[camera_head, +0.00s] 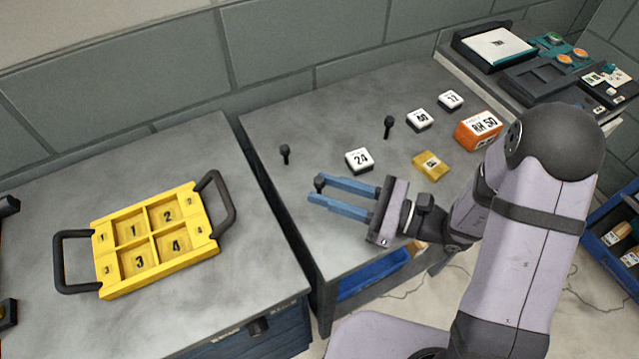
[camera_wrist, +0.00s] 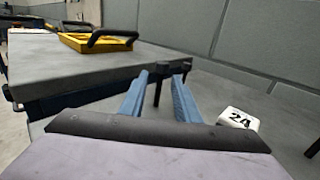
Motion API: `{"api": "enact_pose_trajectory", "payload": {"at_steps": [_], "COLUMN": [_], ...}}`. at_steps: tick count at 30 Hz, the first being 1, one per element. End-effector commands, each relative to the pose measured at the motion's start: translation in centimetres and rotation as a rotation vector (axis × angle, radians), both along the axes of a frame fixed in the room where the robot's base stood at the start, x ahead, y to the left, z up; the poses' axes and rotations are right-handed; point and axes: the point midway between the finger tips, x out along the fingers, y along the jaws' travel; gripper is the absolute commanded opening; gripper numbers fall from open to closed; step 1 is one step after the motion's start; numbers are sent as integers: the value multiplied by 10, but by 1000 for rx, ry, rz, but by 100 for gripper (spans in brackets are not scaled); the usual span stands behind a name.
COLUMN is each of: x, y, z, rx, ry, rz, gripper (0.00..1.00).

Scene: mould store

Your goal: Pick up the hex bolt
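Three dark hex bolts show on the grey bench in the head view, each with its wide head up: one (camera_head: 319,182) at my fingertips, one (camera_head: 285,153) farther back left, and one (camera_head: 388,126) farther back right. My gripper (camera_head: 313,199) is open and low over the bench, its blue fingers pointing left. In the wrist view, a bolt (camera_wrist: 158,88) stands upright between the fingertips, with gaps visible on both sides. A dark shape behind the right finger is mostly covered.
A white block marked 24 (camera_head: 359,160) lies behind my gripper. Other white blocks (camera_head: 419,119), a yellow block (camera_head: 431,165) and an orange box (camera_head: 478,130) sit to the right. A yellow handled tray (camera_head: 205,255) lies on the left bench, across a gap.

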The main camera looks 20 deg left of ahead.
Motion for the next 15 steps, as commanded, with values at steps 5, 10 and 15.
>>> {"api": "enact_pose_trajectory", "payload": {"at_steps": [5,10,15], "x": [-1,0,2], "y": [11,32,51], "z": [1,1,1], "rx": [0,0,0], "ry": [0,1,1], "rz": [4,6,4], "gripper": [29,29,29]}}
